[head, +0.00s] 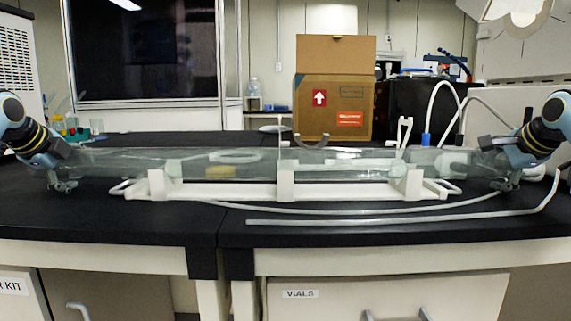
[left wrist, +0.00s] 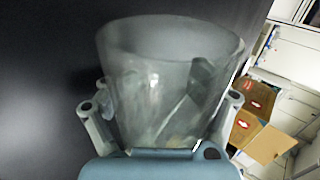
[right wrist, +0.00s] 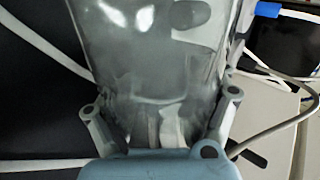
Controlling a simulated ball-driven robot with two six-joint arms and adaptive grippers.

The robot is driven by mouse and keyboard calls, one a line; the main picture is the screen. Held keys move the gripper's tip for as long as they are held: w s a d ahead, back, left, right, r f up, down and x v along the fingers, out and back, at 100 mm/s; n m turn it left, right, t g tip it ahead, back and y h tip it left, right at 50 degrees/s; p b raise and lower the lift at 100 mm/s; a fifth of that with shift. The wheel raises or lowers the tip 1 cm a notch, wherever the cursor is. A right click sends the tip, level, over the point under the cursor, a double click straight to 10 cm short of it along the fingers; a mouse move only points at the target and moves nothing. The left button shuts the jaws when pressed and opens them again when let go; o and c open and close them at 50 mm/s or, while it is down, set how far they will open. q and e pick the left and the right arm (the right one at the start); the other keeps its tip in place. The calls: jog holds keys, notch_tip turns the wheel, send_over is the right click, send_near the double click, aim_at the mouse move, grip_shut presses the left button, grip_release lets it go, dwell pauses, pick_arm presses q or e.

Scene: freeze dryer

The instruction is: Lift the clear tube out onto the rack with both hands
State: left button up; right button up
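The long clear tube (head: 255,163) lies level across the bench, running nearly from one arm to the other. The white rack (head: 286,188) is at its middle, and its uprights show at the tube's lower side; I cannot tell whether the tube rests on them. My left gripper (head: 62,172) is at the left end, its fingers on both sides of the tube wall (left wrist: 165,85). My right gripper (head: 503,172) is at the right end, its fingers likewise on both sides of the tube (right wrist: 150,70). The fingertips are partly hidden behind the tube.
Thin white hoses (head: 370,219) lie on the black bench in front of the rack. A cardboard box (head: 333,105) stands behind the tube. White hoses with a blue fitting (head: 426,139) rise at the back right. The bench's front left is clear.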

pick_arm(q)
jog(key=o, duration=0.3)
jog(key=shift+s+f, duration=0.1)
jog(key=shift+f, duration=0.2)
pick_arm(e)
jog(key=o, duration=0.3)
jog(key=shift+s+f, duration=0.1)
jog(key=shift+f, duration=0.15)
pick_arm(q)
jog(key=shift+o, duration=0.6)
jog(key=shift+f, duration=0.15)
pick_arm(e)
jog(key=shift+c, duration=0.9)
jog(key=shift+o, duration=1.3)
pick_arm(q)
jog(key=shift+s, duration=0.1)
pick_arm(e)
jog(key=shift+o, duration=0.2)
jog(key=shift+s+f, duration=0.1)
jog(key=shift+f, duration=0.05)
pick_arm(q)
jog(key=v, duration=1.1)
jog(key=shift+r, duration=0.35)
pick_arm(e)
jog(key=v, duration=1.1)
jog(key=shift+r, duration=0.25)
pick_arm(q)
jog(key=shift+d, duration=0.1)
